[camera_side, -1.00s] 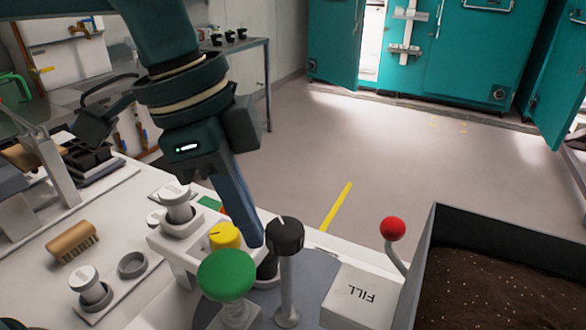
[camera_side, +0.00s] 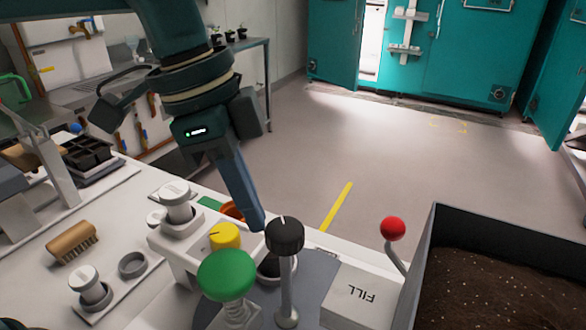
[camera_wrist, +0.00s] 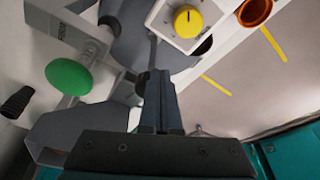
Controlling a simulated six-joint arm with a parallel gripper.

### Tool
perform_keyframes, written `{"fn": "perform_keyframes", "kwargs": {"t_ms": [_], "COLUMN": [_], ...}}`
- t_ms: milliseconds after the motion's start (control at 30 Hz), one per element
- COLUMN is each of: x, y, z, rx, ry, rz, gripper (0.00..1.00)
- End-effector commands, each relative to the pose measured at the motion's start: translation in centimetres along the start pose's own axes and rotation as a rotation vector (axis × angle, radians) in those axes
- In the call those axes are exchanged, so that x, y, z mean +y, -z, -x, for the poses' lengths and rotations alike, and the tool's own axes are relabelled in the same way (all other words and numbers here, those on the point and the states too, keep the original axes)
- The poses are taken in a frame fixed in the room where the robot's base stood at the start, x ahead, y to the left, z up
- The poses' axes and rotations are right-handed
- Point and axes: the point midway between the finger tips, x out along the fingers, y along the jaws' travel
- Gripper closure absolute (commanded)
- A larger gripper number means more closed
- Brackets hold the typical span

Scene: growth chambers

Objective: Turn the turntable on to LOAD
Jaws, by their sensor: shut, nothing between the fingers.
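My gripper (camera_side: 257,224) is shut and empty, with its fingers pointing down just left of the black ribbed knob (camera_side: 285,234) on a grey post. In the side view the fingertips are close to that knob; I cannot tell whether they touch it. A grey plate (camera_side: 316,272), which looks like the turntable, lies flat around the foot of the post. It also shows in the wrist view (camera_wrist: 125,45), partly behind the fingers (camera_wrist: 158,76). A dark round pot (camera_side: 268,268) stands on it, partly hidden. No LOAD mark is readable.
A green mushroom button (camera_side: 226,274) and a yellow dial (camera_side: 225,236) stand left of the post. A white box marked FILL (camera_side: 359,294), a red-ball lever (camera_side: 393,229) and a soil bin (camera_side: 430,265) are to the right. An orange pot (camera_wrist: 254,12) is behind the dial.

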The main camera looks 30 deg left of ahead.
Motion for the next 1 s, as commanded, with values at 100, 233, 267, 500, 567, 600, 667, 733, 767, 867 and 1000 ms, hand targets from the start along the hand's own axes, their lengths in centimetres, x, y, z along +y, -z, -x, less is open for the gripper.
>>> {"fn": "perform_keyframes", "kwargs": {"t_ms": [100,233,267,500,567,600,667,733,767,867,1000], "x": [0.0,0.0,0.0,-0.3,-0.3,-0.3,-0.3,-0.3,-0.3,-0.3,-0.3], "y": [0.1,0.1,0.1,-0.6,-0.6,-0.6,-0.4,-0.2,-0.1,0.2,0.6], "z": [0.0,0.0,0.0,0.1,0.3,0.5,0.9,1.7,2.0,3.2,4.6], "rx": [0.003,0.003,0.004,0.002,0.003,0.004,0.005,0.006,0.005,0.006,0.005], "ry": [0.0,0.0,0.0,0.0,0.0,0.001,0.001,0.002,0.002,0.002,0.002], "rz": [0.0,0.0,0.0,0.0,0.0,0.0,-0.001,-0.001,-0.001,0.0,-0.001], "gripper": [1.0,1.0,1.0,1.0,1.0,1.0,1.0,1.0,1.0,1.0,1.0]}}
